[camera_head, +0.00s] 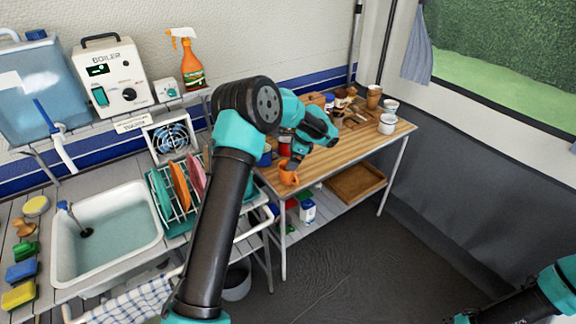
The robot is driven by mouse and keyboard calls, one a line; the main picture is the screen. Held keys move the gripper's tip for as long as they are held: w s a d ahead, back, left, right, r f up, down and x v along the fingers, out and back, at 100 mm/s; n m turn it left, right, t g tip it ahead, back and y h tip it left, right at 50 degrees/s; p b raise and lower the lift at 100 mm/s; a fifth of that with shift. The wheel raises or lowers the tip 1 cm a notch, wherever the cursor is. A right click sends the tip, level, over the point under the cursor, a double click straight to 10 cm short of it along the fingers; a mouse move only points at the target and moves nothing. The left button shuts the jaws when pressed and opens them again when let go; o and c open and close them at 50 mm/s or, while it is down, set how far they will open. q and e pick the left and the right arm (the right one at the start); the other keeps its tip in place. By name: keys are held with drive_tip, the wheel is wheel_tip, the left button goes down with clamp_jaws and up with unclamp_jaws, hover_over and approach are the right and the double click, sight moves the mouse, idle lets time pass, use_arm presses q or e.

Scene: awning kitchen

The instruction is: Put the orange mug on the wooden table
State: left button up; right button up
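The orange mug (288,174) shows at the front left part of the wooden table (345,153). My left gripper (294,165) points down at the mug, with its fingers at the mug's upper right side. The fingers are small and dark here, so I cannot tell whether they are closed on the mug. I also cannot tell whether the mug rests on the table or hangs slightly above it. My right arm shows only in the bottom right corner, and its gripper is not clearly visible.
Cups, a white mug (387,123) and jars crowd the table's back. A dish rack (180,195) with plates and a sink (110,238) are on the left. A wooden tray (355,184) lies on the shelf below. The table's front middle is clear.

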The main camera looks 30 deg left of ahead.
use_arm(q)
drive_tip(key=v, duration=0.5)
drive_tip(key=shift+f, duration=0.1)
idle(0.5)
drive_tip(key=s+d+f+n+h, duration=0.2)
drive_tip(key=s+d+f+h, duration=0.1)
drive_tip(key=s+d+f, duration=0.5)
drive_tip(key=s+d+f+n+h, duration=0.3)
drive_tip(key=s+d+f, duration=0.25)
drive_tip(key=f, duration=0.45)
drive_tip(key=s+d+f+n+t+h, duration=0.1)
drive_tip(key=s+f+n, duration=0.3)
drive_tip(key=s, duration=0.6)
drive_tip(key=s+f+n+t+h, duration=0.1)
drive_tip(key=s+f+n, duration=0.2)
drive_tip(key=s, duration=0.8)
drive_tip(key=n, duration=0.2)
drive_tip(key=shift+d+f+n, duration=0.3)
drive_tip(key=shift+d+f, duration=0.05)
drive_tip(key=shift+f, duration=0.05)
drive_tip(key=shift+s, duration=0.15)
